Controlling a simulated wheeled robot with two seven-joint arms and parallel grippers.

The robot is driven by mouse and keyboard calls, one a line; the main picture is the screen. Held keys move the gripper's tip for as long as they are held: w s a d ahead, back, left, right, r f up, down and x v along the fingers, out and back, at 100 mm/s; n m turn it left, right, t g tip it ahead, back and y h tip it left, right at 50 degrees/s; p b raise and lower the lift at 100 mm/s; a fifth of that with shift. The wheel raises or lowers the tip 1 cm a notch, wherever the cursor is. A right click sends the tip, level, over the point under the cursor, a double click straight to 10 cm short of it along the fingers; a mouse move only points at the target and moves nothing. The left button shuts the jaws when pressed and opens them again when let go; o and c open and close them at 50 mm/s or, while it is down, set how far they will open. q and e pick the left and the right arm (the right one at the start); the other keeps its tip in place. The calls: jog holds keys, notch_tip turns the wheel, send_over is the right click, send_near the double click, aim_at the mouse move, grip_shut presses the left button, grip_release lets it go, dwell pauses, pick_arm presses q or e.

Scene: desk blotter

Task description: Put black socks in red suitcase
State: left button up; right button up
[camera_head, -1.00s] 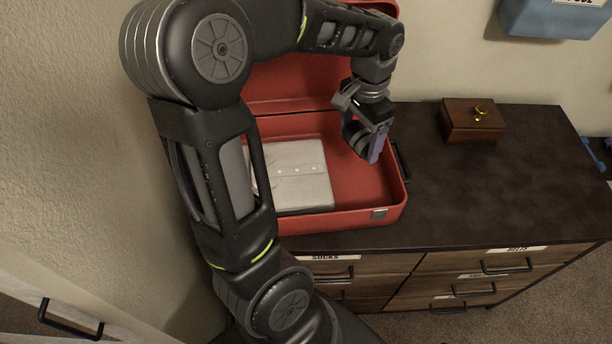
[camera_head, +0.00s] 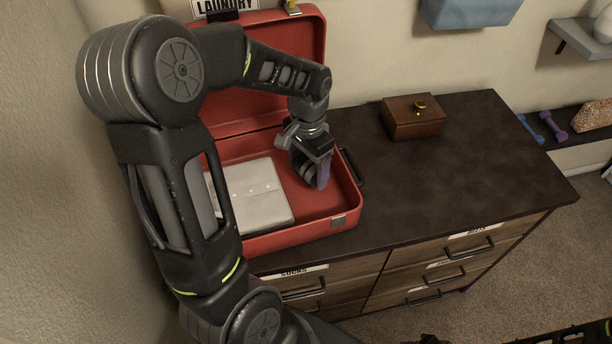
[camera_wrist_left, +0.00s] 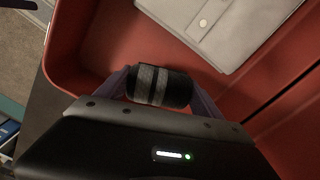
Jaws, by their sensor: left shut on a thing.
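The open red suitcase (camera_head: 300,232) lies on the dark dresser top with its lid raised against the wall. My left gripper (camera_head: 318,180) is inside its right part. In the left wrist view, my left gripper (camera_wrist_left: 160,88) is shut on the rolled black socks (camera_wrist_left: 176,88), which have grey stripes. The socks are held between the two purple fingers, over the red floor; I cannot tell whether they touch it. In the head view the gripper hides most of them. My right gripper is not in view.
A folded light grey garment (camera_head: 262,195) lies in the suitcase's left part, beside the gripper. A small wooden box (camera_head: 413,118) stands on the dresser (camera_head: 470,165) to the right. The dresser top between is clear. Drawers are shut below.

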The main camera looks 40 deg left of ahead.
aim_at(308, 178)
pick_arm(q)
jog(key=shift+f, duration=1.85)
jog(key=shift+f, duration=0.15)
jog(key=o, duration=1.4)
jog(key=shift+c, duration=0.2)
notch_tip(308, 178, up, 12)
jog(key=shift+r, duration=0.2)
